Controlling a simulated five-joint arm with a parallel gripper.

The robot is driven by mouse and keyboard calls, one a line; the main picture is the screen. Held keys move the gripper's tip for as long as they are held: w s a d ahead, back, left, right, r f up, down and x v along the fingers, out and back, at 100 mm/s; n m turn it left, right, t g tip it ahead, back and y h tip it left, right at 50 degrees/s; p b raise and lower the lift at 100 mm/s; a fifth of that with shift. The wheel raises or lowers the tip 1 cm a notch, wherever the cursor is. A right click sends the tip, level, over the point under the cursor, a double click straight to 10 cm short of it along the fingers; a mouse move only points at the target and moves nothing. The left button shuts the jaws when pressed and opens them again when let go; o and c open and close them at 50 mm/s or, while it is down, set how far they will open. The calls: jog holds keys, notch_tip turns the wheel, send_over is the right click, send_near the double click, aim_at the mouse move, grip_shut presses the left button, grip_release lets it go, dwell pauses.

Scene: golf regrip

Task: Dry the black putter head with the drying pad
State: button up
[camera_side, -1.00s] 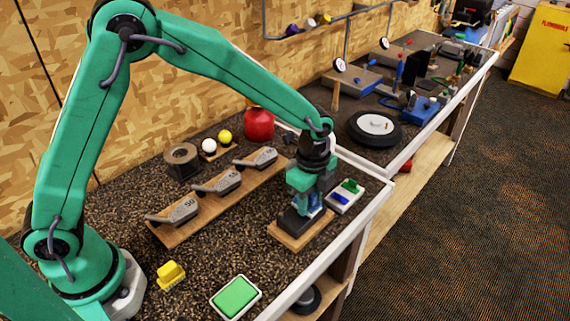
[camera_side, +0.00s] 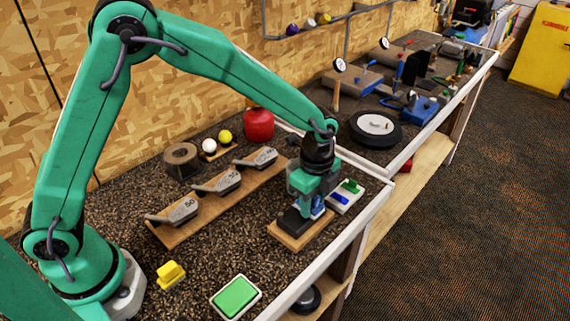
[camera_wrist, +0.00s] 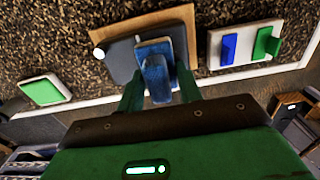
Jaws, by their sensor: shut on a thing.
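The black putter head (camera_side: 294,218) lies on a wooden block (camera_side: 288,240) near the bench's front edge. In the wrist view the head (camera_wrist: 116,62) shows dark on its block (camera_wrist: 183,14). My gripper (camera_side: 312,203) is above the right part of the head and shut on a blue pad with a handle, which I take to be the drying pad (camera_wrist: 153,50). The pad lies over the head in the wrist view and seems to touch it. Its underside is hidden. In the wrist view my gripper (camera_wrist: 158,84) has a finger on each side of the handle.
A white tray (camera_side: 337,209) beside the block holds a blue and a green piece. A green pad in a white tray (camera_side: 236,297) and a yellow piece (camera_side: 171,275) lie nearer my base. Iron heads rest on a wooden rack (camera_side: 172,237) behind.

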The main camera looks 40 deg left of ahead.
jog(key=shift+d, duration=0.25)
jog(key=shift+a, duration=0.1)
jog(key=shift+a+f, duration=0.1)
jog(key=shift+a, duration=1.05)
jog(key=shift+d, duration=1.25)
jog(key=shift+a, duration=0.15)
jog(key=shift+a+f, duration=0.15)
jog(key=shift+a, duration=1)
